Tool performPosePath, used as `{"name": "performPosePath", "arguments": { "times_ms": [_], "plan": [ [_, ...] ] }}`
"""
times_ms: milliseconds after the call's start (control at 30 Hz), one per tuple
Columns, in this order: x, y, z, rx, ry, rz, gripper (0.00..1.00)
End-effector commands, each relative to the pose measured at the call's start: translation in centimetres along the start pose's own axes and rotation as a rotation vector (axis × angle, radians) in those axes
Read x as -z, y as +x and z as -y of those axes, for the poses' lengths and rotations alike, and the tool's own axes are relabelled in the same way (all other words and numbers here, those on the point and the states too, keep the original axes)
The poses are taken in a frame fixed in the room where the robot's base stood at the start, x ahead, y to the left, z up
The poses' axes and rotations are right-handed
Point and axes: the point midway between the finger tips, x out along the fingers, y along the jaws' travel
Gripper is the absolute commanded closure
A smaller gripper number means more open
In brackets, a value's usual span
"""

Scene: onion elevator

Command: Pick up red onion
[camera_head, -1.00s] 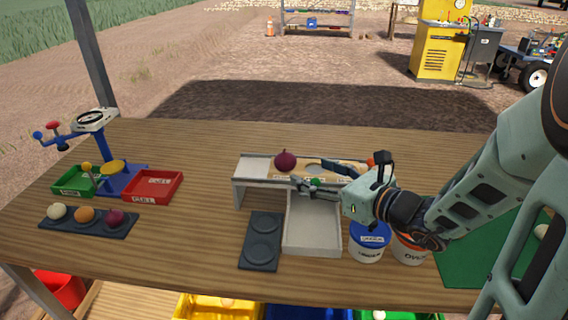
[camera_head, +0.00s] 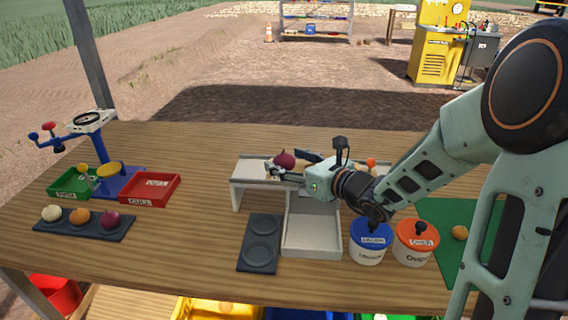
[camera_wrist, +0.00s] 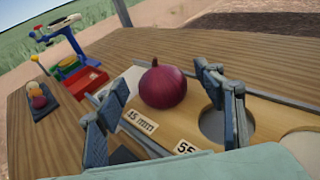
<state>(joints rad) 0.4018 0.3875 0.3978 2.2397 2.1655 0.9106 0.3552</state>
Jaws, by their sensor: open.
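A red onion (camera_head: 284,159) sits upright on the wooden sizing board (camera_wrist: 158,125) on top of the white raised stand (camera_head: 247,172). In the wrist view the red onion (camera_wrist: 163,86) lies ahead of the fingers, between their lines and closer to the right one. My gripper (camera_head: 281,172) is open and empty, right at the onion's near side; the wrist view shows its two fingers (camera_wrist: 165,110) spread wide. I cannot tell whether a finger touches the onion. Another red onion (camera_head: 111,220) rests at the right end of the dark tray at left.
The dark tray (camera_head: 70,232) also holds a white and an orange onion. A scale with green and red (camera_head: 150,188) bins stands at left. Blue (camera_head: 371,234) and orange (camera_head: 416,236) lidded buckets stand below my arm. A dark two-recess plate (camera_head: 260,243) lies in front; the table's left middle is clear.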

Motion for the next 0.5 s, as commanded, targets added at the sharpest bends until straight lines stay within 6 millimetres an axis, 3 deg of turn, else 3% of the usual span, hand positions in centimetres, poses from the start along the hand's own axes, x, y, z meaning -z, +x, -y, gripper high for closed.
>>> {"name": "performPosePath", "arguments": {
  "times_ms": [167,500],
  "plan": [
    [-0.01,-0.03,0.01,0.000,0.000,0.000,0.38],
    [0.00,-0.06,0.02,0.001,0.000,0.000,0.76]
  ]
}}
